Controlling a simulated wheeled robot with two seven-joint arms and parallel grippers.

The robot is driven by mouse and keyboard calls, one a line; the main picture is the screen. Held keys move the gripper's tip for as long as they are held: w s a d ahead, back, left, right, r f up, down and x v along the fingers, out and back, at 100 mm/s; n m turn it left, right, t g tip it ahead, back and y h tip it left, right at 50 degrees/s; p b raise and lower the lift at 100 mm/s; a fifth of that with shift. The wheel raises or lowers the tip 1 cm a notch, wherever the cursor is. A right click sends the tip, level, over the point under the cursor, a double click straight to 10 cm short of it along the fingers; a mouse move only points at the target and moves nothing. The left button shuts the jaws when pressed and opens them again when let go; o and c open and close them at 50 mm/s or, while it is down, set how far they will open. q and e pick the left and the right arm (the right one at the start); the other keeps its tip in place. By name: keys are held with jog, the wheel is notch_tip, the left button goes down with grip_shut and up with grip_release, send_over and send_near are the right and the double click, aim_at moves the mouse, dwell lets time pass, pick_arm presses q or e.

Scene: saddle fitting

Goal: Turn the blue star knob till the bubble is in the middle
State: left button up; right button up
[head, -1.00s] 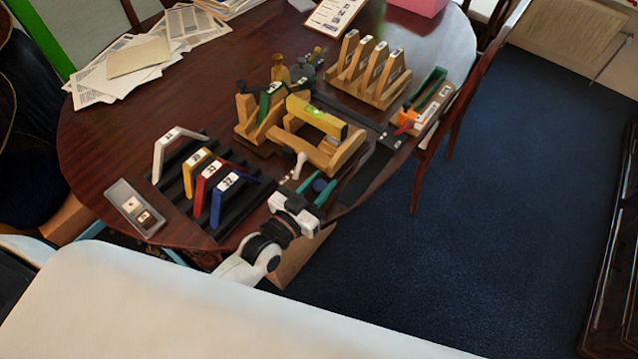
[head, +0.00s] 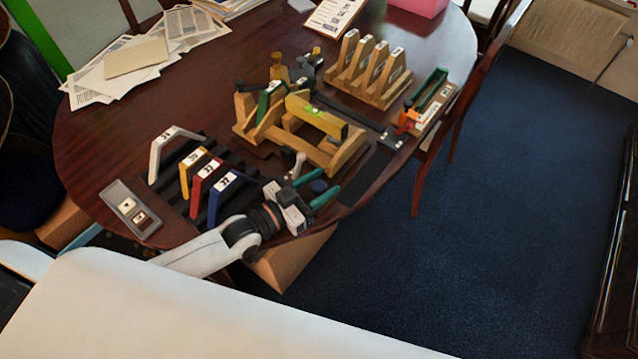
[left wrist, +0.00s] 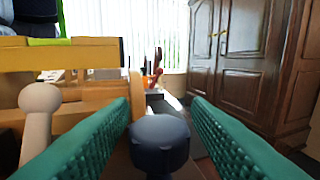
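The blue star knob (head: 319,186) stands at the near edge of the table, in front of the wooden saddle frame (head: 345,152). It also shows dark blue in the left wrist view (left wrist: 160,142). My left gripper (head: 326,181) is open, its green fingers on either side of the knob, with a gap at each side in the left wrist view. A yellow level (head: 330,124) with a green vial (head: 313,112) lies across the frame; the bubble is too small to tell. My right gripper is out of view.
A pale round-headed peg (head: 299,163) stands close left of the left gripper, large in the left wrist view (left wrist: 39,110). A dark rack with white, yellow, red and blue brackets (head: 207,187) lies further left. A dark strip (head: 368,176) lies right of the knob.

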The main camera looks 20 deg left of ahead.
pick_arm(q)
jog(key=shift+o, duration=0.3)
jog(key=shift+a, duration=0.1)
jog(key=shift+s+a+f, duration=0.1)
jog(key=shift+s+a, duration=0.05)
jog(key=shift+s, duration=0.15)
jog(key=v, duration=1.1)
jog(key=shift+s+a+b, duration=0.1)
jog(key=shift+b, duration=0.2)
dwell(0.4)
